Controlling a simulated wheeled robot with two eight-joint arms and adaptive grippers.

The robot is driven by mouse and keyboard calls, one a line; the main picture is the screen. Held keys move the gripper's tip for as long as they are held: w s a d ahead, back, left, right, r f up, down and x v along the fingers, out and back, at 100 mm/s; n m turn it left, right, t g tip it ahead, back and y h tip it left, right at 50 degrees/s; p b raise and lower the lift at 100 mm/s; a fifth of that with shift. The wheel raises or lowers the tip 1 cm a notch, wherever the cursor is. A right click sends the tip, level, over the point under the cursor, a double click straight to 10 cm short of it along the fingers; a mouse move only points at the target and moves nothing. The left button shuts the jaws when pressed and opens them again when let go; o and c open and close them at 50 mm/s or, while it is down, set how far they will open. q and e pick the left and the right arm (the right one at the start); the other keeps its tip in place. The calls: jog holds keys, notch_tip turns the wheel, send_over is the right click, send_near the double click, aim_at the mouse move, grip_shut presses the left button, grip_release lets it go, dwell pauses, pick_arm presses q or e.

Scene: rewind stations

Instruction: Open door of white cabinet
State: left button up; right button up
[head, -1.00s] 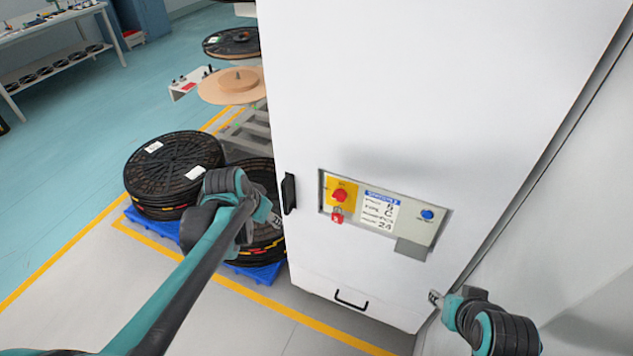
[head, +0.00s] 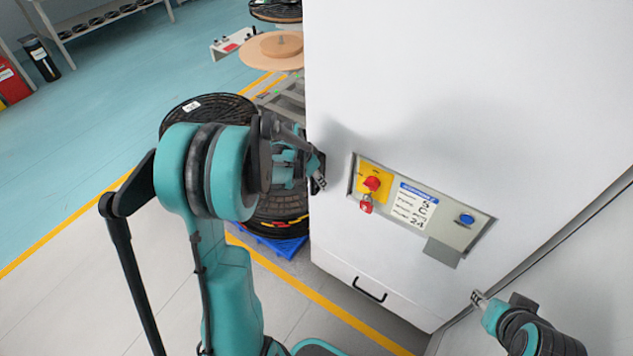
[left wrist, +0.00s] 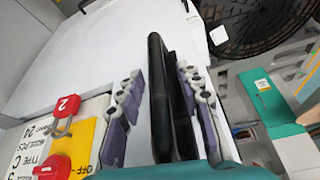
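The white cabinet (head: 440,90) fills the right of the head view, its door closed. Its black upright handle (left wrist: 160,95) stands between the two fingers of my left gripper (left wrist: 160,110) in the left wrist view. The fingers are open, with a clear gap on the left side and the right finger close to the handle. In the head view my left gripper (head: 317,178) is at the door's left edge and mostly covers the handle. My right gripper (head: 478,299) is near the cabinet's lower right corner, away from the handle; its fingers are too small to judge.
A control panel (head: 420,210) with a red switch and padlock is right of the handle. A lower black pull (head: 369,290) is below it. Stacked black reels (head: 195,110) on a blue pallet (head: 285,245) stand left of the cabinet. Floor in front is clear.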

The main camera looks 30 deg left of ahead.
pick_arm(q)
jog(key=shift+w+f, duration=0.15)
jog(key=shift+f, duration=0.15)
grip_shut()
dwell(0.3)
